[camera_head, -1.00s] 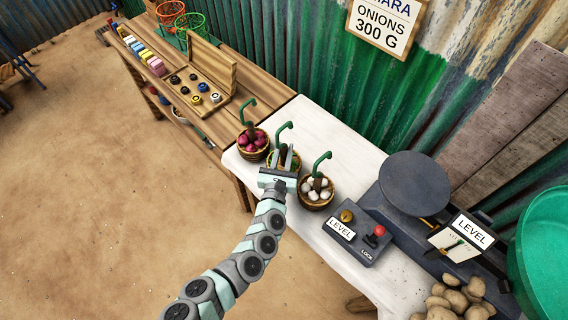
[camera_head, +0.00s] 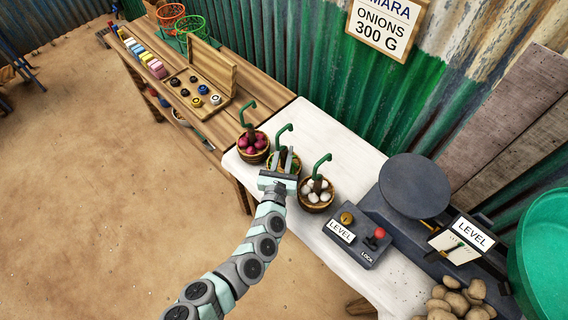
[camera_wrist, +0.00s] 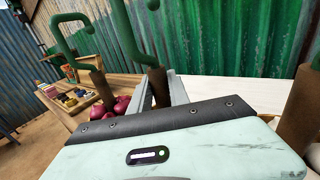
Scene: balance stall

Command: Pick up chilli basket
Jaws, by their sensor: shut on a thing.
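The middle basket (camera_head: 294,163) stands on the white tabletop between the onion basket and the garlic basket, mostly hidden behind my gripper; what I see of its contents is green and orange, so it looks like the chilli basket. Its green hook handle (camera_head: 284,130) rises from a brown grip. My gripper (camera_head: 284,158) is shut on that brown grip. In the wrist view the brown grip (camera_wrist: 159,86) stands between my two grey fingers, with the green hook above it.
A basket of red onions (camera_head: 253,146) is close on the left, and a basket of white bulbs (camera_head: 316,194) close on the right, each with a green hook. A control box (camera_head: 352,232) and dark scale plate (camera_head: 413,184) lie further right. Weights in a wooden box (camera_head: 197,88) stand left.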

